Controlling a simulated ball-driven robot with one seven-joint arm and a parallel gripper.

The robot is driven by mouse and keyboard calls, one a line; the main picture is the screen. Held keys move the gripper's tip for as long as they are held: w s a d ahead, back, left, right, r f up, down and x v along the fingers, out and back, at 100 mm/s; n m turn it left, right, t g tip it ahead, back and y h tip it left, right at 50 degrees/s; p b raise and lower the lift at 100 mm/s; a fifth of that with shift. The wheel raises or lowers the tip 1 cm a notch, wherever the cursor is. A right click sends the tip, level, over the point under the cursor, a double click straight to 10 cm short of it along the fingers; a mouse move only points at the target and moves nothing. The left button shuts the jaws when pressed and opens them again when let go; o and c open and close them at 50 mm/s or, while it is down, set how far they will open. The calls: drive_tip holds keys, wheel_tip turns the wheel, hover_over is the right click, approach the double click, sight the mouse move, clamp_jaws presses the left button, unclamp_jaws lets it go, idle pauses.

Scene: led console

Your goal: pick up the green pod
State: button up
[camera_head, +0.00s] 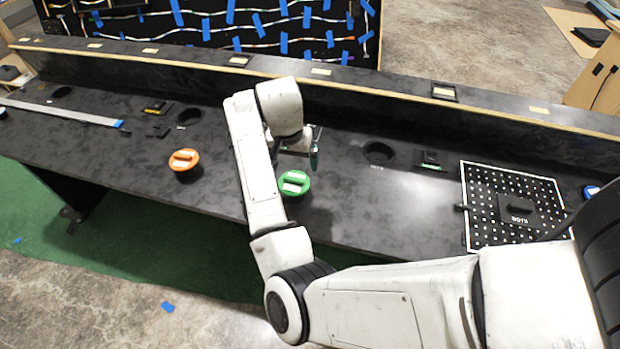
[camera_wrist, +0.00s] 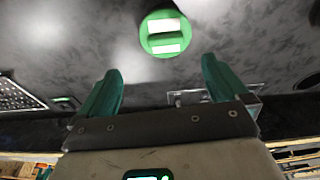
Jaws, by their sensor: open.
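The green pod (camera_head: 294,183) is a round green puck with a raised grip bar and white labels. It sits on the black console (camera_head: 340,215) near its front edge. It also shows in the wrist view (camera_wrist: 165,33), beyond the fingertips and roughly between them. My gripper (camera_head: 298,150) is above the console, behind the pod in the head view, partly hidden by my own arm. In the wrist view its two green fingers (camera_wrist: 160,75) are apart with nothing between them. The gripper does not touch the pod.
An orange pod (camera_head: 184,160) stands to the left. Round holes lie in the console, one at right (camera_head: 379,152) and one at left (camera_head: 189,117). A white-dotted panel (camera_head: 480,205) is at the right. A raised ledge (camera_head: 400,90) runs along the back.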

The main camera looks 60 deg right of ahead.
sight(294, 178)
drive_tip(key=shift+m, duration=0.4)
drive_tip(key=x, duration=0.3)
drive_tip(key=p+x, duration=0.1)
drive_tip(key=x, duration=0.7)
drive_tip(key=shift+w+a, duration=0.3)
drive_tip(key=shift+w, duration=0.05)
drive_tip(key=shift+c, duration=0.4)
drive_tip(key=shift+r, duration=0.1)
drive_tip(key=c, duration=0.6)
